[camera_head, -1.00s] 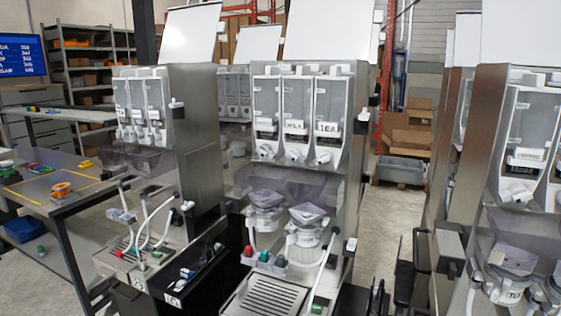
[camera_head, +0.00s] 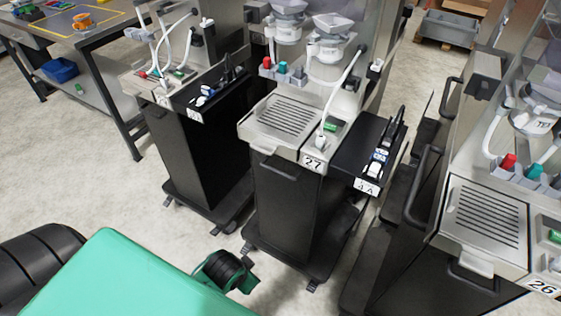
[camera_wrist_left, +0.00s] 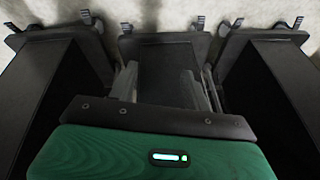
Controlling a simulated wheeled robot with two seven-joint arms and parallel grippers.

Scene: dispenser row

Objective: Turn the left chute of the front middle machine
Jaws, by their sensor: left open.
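The front middle machine (camera_head: 285,118) stands at the centre of the head view, with a slatted drip tray, the number 27 on its front and a black cabinet below. Green and black parts of my own body fill the lower left of the head view, well short of the machine. My right gripper is not in view.
Another machine (camera_head: 160,78) stands to the left and one numbered 26 (camera_head: 485,225) close on the right. A black side shelf (camera_head: 375,150) juts from the middle machine. A work table (camera_head: 65,38) is at the upper left. Floor is clear at left.

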